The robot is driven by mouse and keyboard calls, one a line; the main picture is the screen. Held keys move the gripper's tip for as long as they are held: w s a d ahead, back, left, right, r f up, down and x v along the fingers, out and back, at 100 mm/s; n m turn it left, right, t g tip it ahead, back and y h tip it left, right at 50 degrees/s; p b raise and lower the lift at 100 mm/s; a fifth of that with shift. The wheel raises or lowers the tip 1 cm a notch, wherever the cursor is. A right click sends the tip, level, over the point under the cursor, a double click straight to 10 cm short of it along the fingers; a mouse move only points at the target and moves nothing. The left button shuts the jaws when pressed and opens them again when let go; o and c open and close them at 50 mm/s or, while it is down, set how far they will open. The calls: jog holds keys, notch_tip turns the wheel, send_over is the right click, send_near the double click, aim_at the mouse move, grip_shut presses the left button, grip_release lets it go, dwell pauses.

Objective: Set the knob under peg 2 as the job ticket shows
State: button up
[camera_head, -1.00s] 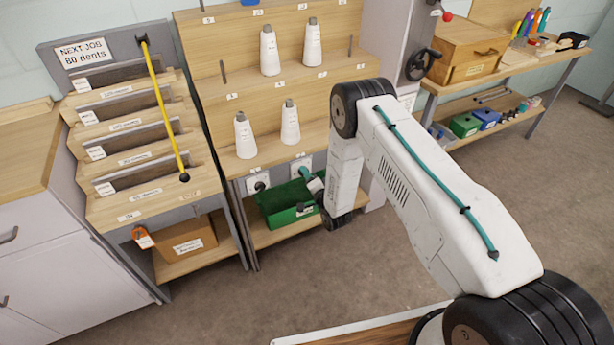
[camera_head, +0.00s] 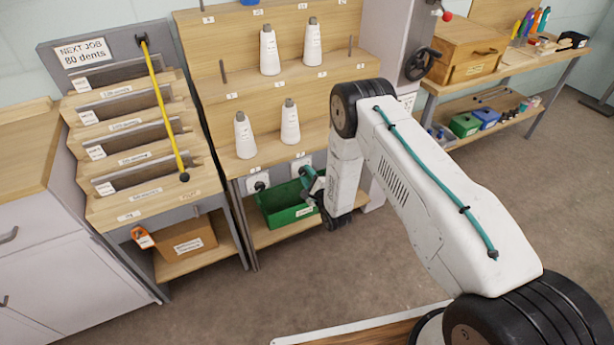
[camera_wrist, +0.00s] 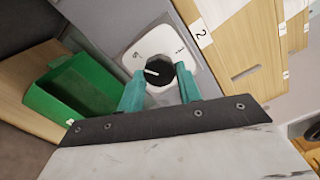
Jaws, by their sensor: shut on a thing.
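The black knob (camera_wrist: 157,74) sits on a white dial plate (camera_wrist: 150,47) in the wrist view, beside a label "2" (camera_wrist: 203,40). Its white pointer line points left in that view. Small marks on the plate are too small to read surely. My gripper (camera_wrist: 160,88) has its two teal fingers on either side of the knob, shut on it. In the head view my gripper (camera_head: 312,184) is at the right-hand dial plate (camera_head: 301,166), and my arm hides part of it. I cannot make out a job ticket for the knob.
A green bin (camera_head: 285,212) stands on the shelf just below my gripper, also in the wrist view (camera_wrist: 75,95). Another knob (camera_head: 259,186) is to the left. White cones (camera_head: 289,122) stand on the rack above. A sign (camera_head: 82,52) reads "NEXT JOB 80 dents".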

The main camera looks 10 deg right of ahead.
jog(key=shift+m, duration=0.3)
dwell(0.4)
jog(key=o, duration=1)
jog(key=v, duration=0.8)
